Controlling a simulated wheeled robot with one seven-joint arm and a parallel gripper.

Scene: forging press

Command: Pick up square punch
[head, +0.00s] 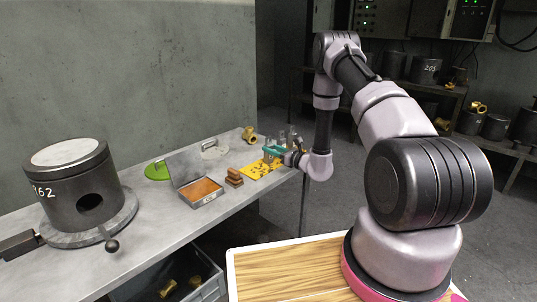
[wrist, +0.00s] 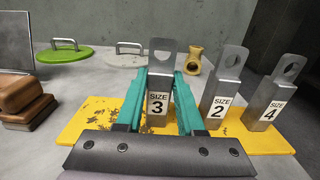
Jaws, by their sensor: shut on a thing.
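In the wrist view, my gripper (wrist: 160,112) has its teal fingers on either side of a grey metal punch marked "SIZE 3" (wrist: 160,85), and it is shut on it. The punch is upright, with a holed tab at its top, over a worn yellow mat (wrist: 75,128). I cannot tell whether its foot touches the mat. Punches marked "SIZE 2" (wrist: 222,95) and "SIZE 4" (wrist: 272,95) stand to its right. In the head view, my gripper (head: 272,151) is over the yellow mat (head: 258,169) at the bench's far end, where the punches look small.
Brown wooden blocks (wrist: 22,98) lie left of the mat. Behind are a green disc (wrist: 66,55) and a grey disc (wrist: 128,58) with handles, and a brass fitting (wrist: 194,62). An open box (head: 202,190) and a dark cylinder marked "62" (head: 75,185) stand nearer on the bench.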

